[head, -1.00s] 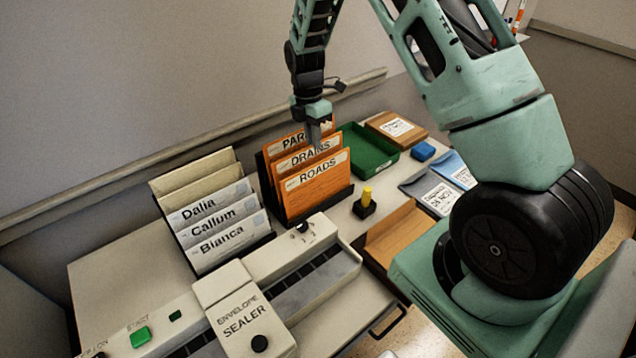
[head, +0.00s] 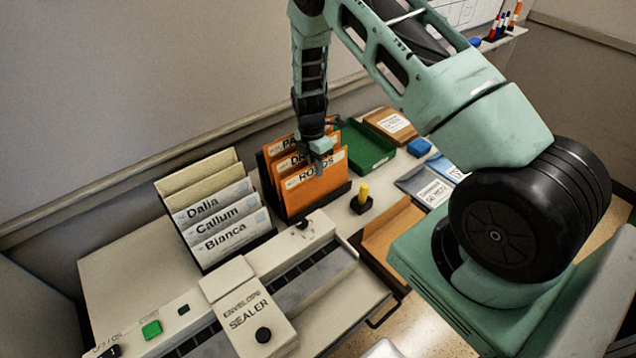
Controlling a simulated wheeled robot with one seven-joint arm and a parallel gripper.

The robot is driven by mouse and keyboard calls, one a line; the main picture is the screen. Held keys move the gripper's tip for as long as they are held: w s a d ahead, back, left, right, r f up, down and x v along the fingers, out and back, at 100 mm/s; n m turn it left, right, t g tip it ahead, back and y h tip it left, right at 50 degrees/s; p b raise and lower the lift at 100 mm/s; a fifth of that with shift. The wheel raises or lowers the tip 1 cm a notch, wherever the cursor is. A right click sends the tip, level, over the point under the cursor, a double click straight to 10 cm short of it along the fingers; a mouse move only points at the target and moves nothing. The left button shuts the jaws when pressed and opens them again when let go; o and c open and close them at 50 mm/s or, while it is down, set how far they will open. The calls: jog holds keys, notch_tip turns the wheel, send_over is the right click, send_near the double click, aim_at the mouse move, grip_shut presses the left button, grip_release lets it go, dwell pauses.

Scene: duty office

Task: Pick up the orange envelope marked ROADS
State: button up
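The orange envelope marked ROADS (head: 318,192) stands upright at the front of a black rack (head: 333,203). The orange DRAINS envelope (head: 290,165) and another orange envelope, its label starting PA (head: 277,147), stand behind it. My gripper (head: 319,170) points down at the top edge of the ROADS envelope and covers part of its label. The fingers are small and partly lost against the envelopes. I cannot tell whether they are apart or closed, or whether they touch the envelope.
A rack of pale envelopes marked Dalia, Callum and Bianca (head: 222,237) stands to the left. The envelope sealer (head: 250,312) is in front.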

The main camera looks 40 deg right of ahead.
grip_shut()
jog(key=shift+r, duration=0.1)
